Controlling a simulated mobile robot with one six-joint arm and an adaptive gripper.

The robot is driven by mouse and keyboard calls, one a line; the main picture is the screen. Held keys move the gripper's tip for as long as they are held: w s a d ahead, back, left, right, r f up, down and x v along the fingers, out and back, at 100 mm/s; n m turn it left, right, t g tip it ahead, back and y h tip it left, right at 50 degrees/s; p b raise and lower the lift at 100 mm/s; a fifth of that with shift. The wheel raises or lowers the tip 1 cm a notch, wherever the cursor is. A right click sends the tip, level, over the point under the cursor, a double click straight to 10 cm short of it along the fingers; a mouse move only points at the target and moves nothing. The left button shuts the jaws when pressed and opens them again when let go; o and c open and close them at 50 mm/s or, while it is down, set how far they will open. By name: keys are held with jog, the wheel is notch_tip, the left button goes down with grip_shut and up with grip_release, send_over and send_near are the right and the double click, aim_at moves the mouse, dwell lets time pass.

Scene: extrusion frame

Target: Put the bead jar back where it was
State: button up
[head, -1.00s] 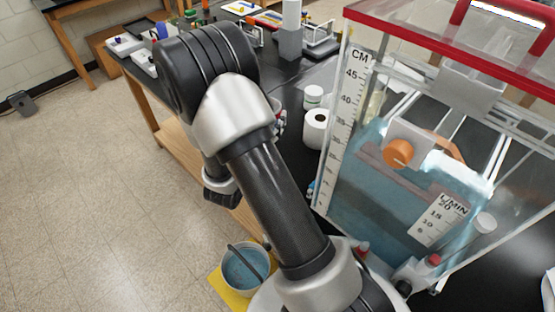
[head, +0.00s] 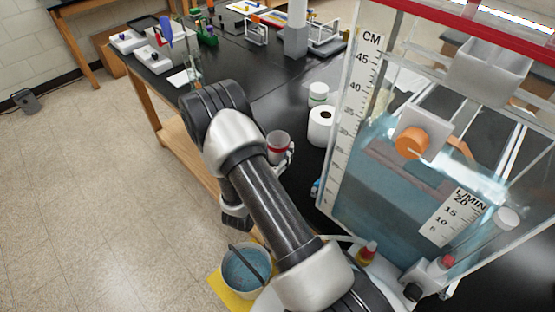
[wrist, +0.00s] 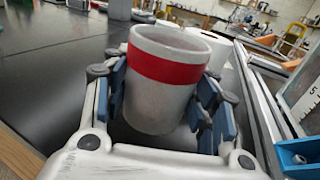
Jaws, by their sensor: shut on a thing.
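The bead jar is a cup-like, pale grey jar with a broad red band and an open top (wrist: 164,88). It also shows in the head view (head: 278,147), beside my arm over the near side of the black bench. My gripper (wrist: 166,105) is shut on it, with blue-padded fingers on its left and right sides. The jar is roughly upright, slightly tilted in the wrist view. Its contents are not visible. I cannot tell whether its base touches the bench. My forearm hides part of the gripper in the head view.
A clear water tank (head: 400,180) stands to the right. Black bench top (head: 255,90) lies clear farther back.

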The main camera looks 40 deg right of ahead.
jog(key=shift+f+b, duration=0.5)
jog(key=shift+f, duration=1.5)
jog(key=shift+f, duration=0.25)
jog(key=o, duration=1.1)
jog(key=shift+r, duration=0.1)
jog(key=shift+r, duration=0.1)
